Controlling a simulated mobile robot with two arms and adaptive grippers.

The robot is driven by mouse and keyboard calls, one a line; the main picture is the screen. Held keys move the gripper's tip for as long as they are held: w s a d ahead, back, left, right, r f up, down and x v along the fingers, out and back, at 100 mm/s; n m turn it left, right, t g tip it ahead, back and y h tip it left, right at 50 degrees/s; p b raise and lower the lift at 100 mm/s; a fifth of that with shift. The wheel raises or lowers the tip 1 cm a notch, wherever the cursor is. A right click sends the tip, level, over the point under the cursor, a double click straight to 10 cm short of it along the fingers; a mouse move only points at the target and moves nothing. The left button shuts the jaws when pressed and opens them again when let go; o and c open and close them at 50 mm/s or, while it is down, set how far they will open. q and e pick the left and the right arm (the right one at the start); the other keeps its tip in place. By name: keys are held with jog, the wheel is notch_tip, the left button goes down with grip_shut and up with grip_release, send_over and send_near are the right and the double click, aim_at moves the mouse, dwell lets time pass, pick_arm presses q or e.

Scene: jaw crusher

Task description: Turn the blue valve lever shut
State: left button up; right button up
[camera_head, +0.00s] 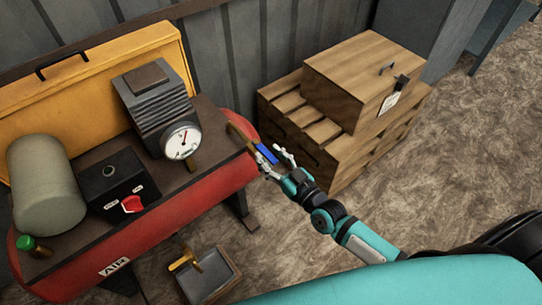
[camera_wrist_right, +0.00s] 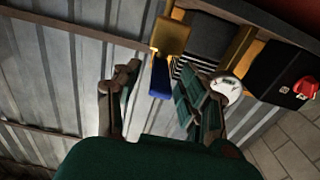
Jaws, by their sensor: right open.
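The blue valve lever (camera_head: 266,153) is at the right end of the red air tank (camera_head: 190,205), on a brass pipe fitting (camera_head: 240,134). My right gripper (camera_head: 273,158) is open at the lever, its fingers spread around or beside it. In the right wrist view the blue lever (camera_wrist_right: 160,79) shows between the two open fingers of my right gripper (camera_wrist_right: 158,95), below the brass valve body (camera_wrist_right: 170,36). I cannot tell whether a finger touches the lever. My left gripper is not in view.
A pressure gauge (camera_head: 182,141), a black box with a red knob (camera_head: 132,203) and a grey-green cylinder (camera_head: 45,185) are on the tank. A wooden crate (camera_head: 360,75) rests on pallets to the right. A pedal (camera_head: 205,275) is on the floor. The floor at right is clear.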

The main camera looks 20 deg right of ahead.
grip_shut()
dwell(0.6)
